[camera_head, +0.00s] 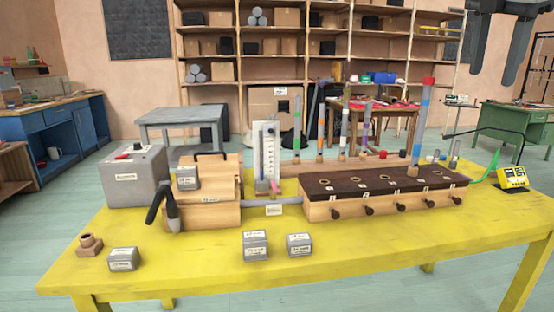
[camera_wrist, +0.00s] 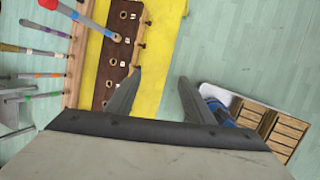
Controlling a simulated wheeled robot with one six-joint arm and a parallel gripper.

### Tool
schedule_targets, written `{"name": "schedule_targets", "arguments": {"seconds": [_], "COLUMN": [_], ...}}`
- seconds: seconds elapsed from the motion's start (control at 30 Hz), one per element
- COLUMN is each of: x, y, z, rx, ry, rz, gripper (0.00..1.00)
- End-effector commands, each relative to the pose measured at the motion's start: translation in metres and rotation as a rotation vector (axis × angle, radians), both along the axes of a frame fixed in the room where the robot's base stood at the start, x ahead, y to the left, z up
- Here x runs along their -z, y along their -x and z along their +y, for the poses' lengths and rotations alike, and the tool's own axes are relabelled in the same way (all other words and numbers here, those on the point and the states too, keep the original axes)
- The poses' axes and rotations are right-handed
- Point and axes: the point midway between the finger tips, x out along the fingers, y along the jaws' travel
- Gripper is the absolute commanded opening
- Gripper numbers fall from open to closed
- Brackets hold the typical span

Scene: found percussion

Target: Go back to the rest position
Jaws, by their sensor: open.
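My gripper (camera_head: 494,66) hangs at the upper right of the head view, high and in front of the back shelves. In the wrist view its two dark fingers (camera_wrist: 160,74) are apart with nothing between them. Below it in the wrist view are the yellow table (camera_wrist: 172,20) and the dark-topped wooden box with holes (camera_wrist: 108,75). In the head view this box (camera_head: 330,190) stands on the yellow table (camera_head: 370,265), with several knobs along its front. A blue tube with a red top (camera_head: 421,125) stands upright at the box's right part.
Several coloured tubes (camera_head: 297,125) stand behind the box. A grey box (camera_head: 137,175), a wooden bellows-like box (camera_head: 210,212) and several labelled grey blocks (camera_head: 255,245) occupy the table's left and middle. A yellow device (camera_head: 513,178) sits at the right edge. The front right tabletop is clear.

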Motion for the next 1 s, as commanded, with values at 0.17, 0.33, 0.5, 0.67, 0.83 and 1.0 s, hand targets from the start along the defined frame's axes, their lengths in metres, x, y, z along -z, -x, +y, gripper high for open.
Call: {"name": "schedule_targets", "arguments": {"seconds": [0.17, 0.33, 0.5, 0.67, 0.83, 1.0], "x": [0.059, 0.121, 0.189, 0.258, 0.336, 0.410], "y": [0.004, 0.012, 0.027, 0.046, 0.073, 0.102], "z": [0.030, 0.057, 0.085, 0.110, 0.134, 0.153], "rx": [0.213, 0.431, 0.657, 0.877, 1.122, 1.356], "ry": [-0.106, -0.219, -0.341, -0.460, -0.586, -0.698], "rz": [-0.088, -0.166, -0.230, -0.277, -0.309, -0.324], "gripper": [0.48, 0.48, 0.48, 0.48, 0.48, 0.48]}}
